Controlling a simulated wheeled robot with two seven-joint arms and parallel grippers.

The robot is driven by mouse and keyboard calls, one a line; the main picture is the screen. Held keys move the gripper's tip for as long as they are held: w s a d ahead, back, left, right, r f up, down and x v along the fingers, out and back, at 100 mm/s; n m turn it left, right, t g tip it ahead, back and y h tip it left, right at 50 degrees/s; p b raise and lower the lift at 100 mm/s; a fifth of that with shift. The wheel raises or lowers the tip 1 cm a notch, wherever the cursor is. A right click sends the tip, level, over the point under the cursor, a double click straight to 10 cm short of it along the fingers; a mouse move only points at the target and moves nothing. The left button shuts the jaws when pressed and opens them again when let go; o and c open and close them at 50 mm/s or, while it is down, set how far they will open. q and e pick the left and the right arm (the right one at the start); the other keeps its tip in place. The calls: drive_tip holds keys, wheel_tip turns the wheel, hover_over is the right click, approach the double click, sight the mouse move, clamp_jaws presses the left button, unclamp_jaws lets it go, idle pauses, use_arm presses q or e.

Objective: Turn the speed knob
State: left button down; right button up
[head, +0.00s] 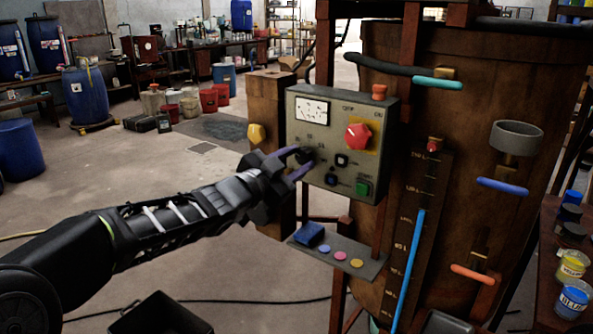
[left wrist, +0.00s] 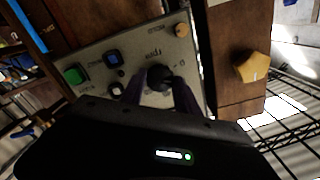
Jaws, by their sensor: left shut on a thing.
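The grey control panel (head: 328,183) is fixed at the front of the wooden vat. Its small black speed knob (head: 306,156) is at the lower left of the panel, and it also shows in the left wrist view (left wrist: 158,75). My left gripper (head: 300,160) reaches in from the left and is shut on the knob, one purple finger on each side. The fingers partly cover the knob, so its pointer cannot be read. In the left wrist view the gripper (left wrist: 160,88) straddles the knob. My right gripper is not in view.
The panel also bears a red rotary switch (head: 358,136), a meter (head: 311,110) and a green button (head: 362,188). A shelf (head: 343,264) with coloured discs is below. A wooden post (head: 268,110) with a yellow knob (head: 256,133) stands left. The wooden vat (head: 480,90) is right.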

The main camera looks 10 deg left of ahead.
use_arm(q)
drive_tip(key=m+b, duration=0.2)
drive_tip(key=m, duration=0.1)
drive_tip(key=shift+f+m, duration=0.2)
drive_tip(key=shift+m, duration=0.1)
drive_tip(key=m+b, duration=0.2)
drive_tip(key=m, duration=0.1)
drive_tip(key=shift+m, duration=0.3)
drive_tip(key=m+b, duration=0.1)
drive_tip(key=m, duration=0.2)
drive_tip(key=shift+r+m+b, duration=0.1)
drive_tip(key=shift+m+b, duration=0.65)
drive_tip(key=shift+m, duration=0.75)
drive_tip(key=shift+r, duration=0.1)
drive_tip(key=c, duration=0.9)
unclamp_jaws()
